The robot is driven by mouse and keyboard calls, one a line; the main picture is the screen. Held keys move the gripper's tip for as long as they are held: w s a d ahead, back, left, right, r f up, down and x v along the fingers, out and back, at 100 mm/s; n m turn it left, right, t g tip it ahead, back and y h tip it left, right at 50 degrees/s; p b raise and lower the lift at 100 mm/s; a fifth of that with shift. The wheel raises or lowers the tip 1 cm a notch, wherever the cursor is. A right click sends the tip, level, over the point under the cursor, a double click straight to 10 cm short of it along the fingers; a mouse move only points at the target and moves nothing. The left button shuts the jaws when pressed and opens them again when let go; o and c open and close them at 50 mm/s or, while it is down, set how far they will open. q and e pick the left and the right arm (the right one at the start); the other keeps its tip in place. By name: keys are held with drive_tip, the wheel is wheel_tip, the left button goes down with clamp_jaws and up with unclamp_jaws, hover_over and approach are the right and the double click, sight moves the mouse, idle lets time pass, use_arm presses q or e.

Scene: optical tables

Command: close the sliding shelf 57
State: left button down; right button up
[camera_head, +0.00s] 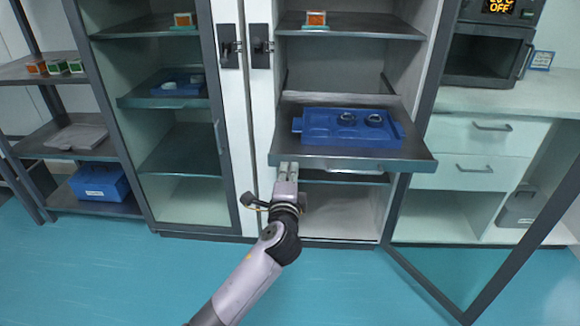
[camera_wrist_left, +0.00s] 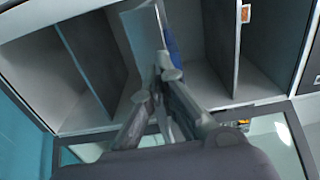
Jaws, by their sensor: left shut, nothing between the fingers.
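The sliding shelf (camera_head: 285,150) is a grey metal shelf pulled out of the middle of the open cabinet. It carries a blue tray (camera_head: 312,141) with two dark round objects (camera_head: 346,118). No number is readable on the shelf. My left gripper (camera_head: 289,168) is shut and empty at the left part of the shelf's front edge; I cannot tell whether it touches. In the left wrist view my shut fingers (camera_wrist_left: 161,72) point toward the shelf, with a strip of blue (camera_wrist_left: 170,38) just beyond them. My right gripper is not in view.
The cabinet's glass door (camera_head: 470,245) stands swung open at the right. A closed glass-door section (camera_head: 185,195) is on the left. A fixed upper shelf (camera_head: 350,28) holds a small orange box (camera_head: 316,18). Drawers (camera_head: 485,172) and an oven (camera_head: 485,55) are at the right. The floor (camera_head: 120,275) in front is clear.

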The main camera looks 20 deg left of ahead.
sight(290, 159)
use_arm(q)
drive_tip(key=shift+x, duration=1.45)
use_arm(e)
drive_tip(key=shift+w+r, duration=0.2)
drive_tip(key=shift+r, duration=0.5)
use_arm(q)
drive_tip(key=shift+w, duration=0.1)
